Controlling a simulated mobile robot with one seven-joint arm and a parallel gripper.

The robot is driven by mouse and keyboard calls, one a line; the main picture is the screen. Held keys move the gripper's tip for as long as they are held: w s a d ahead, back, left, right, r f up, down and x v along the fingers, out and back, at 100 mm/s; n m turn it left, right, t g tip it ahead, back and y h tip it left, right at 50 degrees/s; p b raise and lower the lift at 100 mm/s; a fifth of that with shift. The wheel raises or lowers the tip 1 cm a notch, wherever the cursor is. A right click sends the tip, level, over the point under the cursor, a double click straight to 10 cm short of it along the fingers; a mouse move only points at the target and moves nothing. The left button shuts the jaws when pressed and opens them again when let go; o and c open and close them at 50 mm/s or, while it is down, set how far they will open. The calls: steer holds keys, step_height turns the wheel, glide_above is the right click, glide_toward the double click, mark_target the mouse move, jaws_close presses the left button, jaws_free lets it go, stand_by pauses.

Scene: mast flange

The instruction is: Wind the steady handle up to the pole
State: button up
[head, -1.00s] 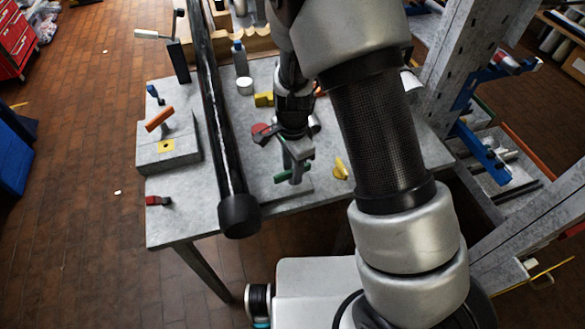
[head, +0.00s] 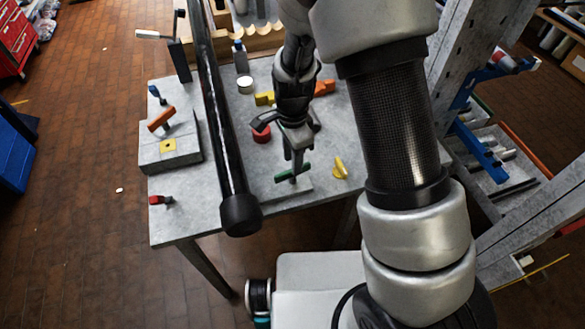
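The pole (head: 226,130) is a long dark tube with a black end cap. It slants over the left part of the bench toward me. I cannot tell for sure which part is the steady handle. A pale-gripped crank handle (head: 148,34) sits by a dark upright left of the pole. An orange handle (head: 161,118) stands on a grey block with a yellow square, also left of it. My gripper (head: 294,143) points down right of the pole, over a small green bar (head: 292,173). Its fingertips are too dark and small to tell open from shut.
The grey bench (head: 190,215) holds a red round piece (head: 262,134), a yellow wedge (head: 340,168), a bottle (head: 240,57) and a red-ended piece (head: 160,200). A slotted metal frame (head: 480,70) stands at right. The bench's front left is mostly clear.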

step_height(320, 180, down, 6)
steer(key=b, duration=0.4)
steer(key=shift+f, duration=0.2)
steer(key=shift+r, duration=0.3)
steer(key=c, duration=0.3)
jaws_close()
steer(key=m+p, duration=0.1)
steer(key=m, duration=0.2)
steer(key=shift+r+p, duration=0.2)
steer(key=shift+p, duration=0.15)
steer(key=m+p, duration=0.3)
steer(key=m, duration=0.2)
steer(key=m+p, duration=0.2)
steer(key=m, duration=0.2)
steer(key=shift+f+m+p, duration=0.15)
steer(key=shift+m+p, duration=0.15)
jaws_free()
steer(key=shift+f, duration=0.1)
steer(key=o, duration=0.3)
